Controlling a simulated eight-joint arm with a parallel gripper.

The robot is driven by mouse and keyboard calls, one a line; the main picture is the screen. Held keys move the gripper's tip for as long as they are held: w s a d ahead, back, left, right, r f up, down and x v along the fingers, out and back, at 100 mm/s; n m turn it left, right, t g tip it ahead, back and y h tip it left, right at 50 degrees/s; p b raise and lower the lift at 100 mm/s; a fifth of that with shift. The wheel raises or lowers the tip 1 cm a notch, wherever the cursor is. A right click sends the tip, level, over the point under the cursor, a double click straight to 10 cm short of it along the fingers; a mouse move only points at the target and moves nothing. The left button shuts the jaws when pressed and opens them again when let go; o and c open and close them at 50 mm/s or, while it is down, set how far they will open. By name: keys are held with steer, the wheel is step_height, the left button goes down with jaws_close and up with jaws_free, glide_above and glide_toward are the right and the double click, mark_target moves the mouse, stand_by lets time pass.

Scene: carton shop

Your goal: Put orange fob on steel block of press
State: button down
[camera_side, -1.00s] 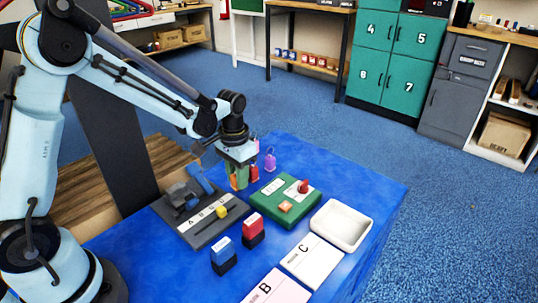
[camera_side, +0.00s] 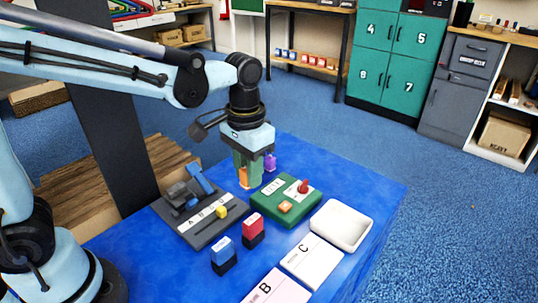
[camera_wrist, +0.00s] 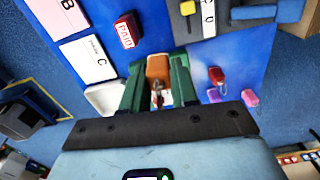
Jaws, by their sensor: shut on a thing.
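The orange fob (camera_wrist: 158,68) is between the green fingers of my gripper (camera_wrist: 157,85) in the wrist view, with a small metal ring below it. In the side view my gripper (camera_side: 246,168) points down over the far part of the blue table, shut on the orange fob (camera_side: 243,178). The press (camera_side: 205,229) is a dark grey base to the left of my gripper, with a blue lever (camera_side: 201,179), grey blocks, a lettered strip and a yellow slider. I cannot tell for sure which grey part is the steel block.
A purple fob (camera_side: 270,163) is right behind my gripper; a red fob (camera_wrist: 216,75) and a pink fob (camera_wrist: 250,97) are near. A green box (camera_side: 268,207) with a red knob, a white tray (camera_side: 365,232) and blue and red stamps (camera_side: 252,226) stand nearer.

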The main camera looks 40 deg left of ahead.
steer(key=shift+s+a+r+m, duration=0.2)
steer(key=shift+s+m, duration=0.15)
steer(key=shift+m, duration=0.15)
steer(key=s+a+r+m, duration=0.25)
steer(key=s+m, duration=0.45)
steer(key=m, duration=0.9)
glide_above(181, 186)
steer(key=s+d, duration=0.1)
steer(key=d, duration=0.1)
step_height(181, 186, down, 8)
steer(key=shift+d+r, duration=0.1)
steer(key=shift+r, duration=0.05)
steer(key=shift+f, duration=2)
steer(key=shift+f, duration=0.15)
steer(key=c, duration=0.9)
jaws_free()
steer(key=shift+o, duration=0.2)
